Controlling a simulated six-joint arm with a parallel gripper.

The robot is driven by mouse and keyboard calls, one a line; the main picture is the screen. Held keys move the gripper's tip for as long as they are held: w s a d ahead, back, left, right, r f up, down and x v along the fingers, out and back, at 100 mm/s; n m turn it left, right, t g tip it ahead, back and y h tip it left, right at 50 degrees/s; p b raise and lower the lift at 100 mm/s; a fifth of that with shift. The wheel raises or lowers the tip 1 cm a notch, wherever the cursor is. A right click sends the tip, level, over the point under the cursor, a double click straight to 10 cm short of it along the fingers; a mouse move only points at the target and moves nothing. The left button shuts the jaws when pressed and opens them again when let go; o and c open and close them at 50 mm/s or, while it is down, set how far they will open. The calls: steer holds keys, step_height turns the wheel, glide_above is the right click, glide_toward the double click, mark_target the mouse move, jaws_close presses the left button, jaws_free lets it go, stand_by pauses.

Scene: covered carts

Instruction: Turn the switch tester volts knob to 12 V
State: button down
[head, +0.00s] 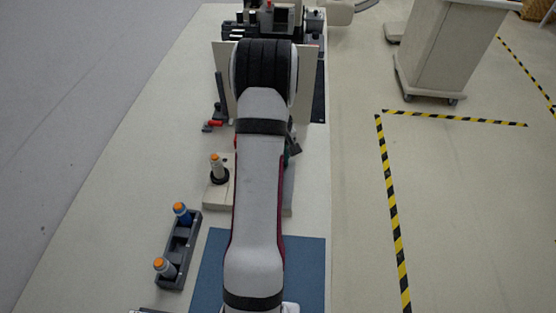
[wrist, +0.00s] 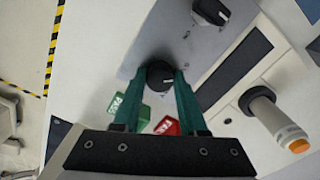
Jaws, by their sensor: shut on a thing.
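In the wrist view my gripper (wrist: 159,80) has its green fingers closed on a round black knob (wrist: 160,74) with a light pointer mark. The knob sits on a grey panel (wrist: 150,40), the face of the tester. A second black knob (wrist: 211,11) with a white mark is farther along the panel. No scale or volts lettering can be read, so I cannot tell the knob's setting. In the head view my arm hides most of the tester and the held knob.
A green block (wrist: 120,104) and a red block (wrist: 167,126) with lettering lie by the fingers. An orange-topped bottle (wrist: 277,122) stands in a base at the right, also in the head view (head: 217,168). A rack (head: 179,250) holds two more bottles.

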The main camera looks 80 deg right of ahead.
steer(key=m, duration=0.4)
steer(key=shift+m, duration=1.7)
steer(key=shift+c, duration=2.2)
jaws_free()
step_height(320, 180, up, 16)
steer(key=shift+f, duration=0.1)
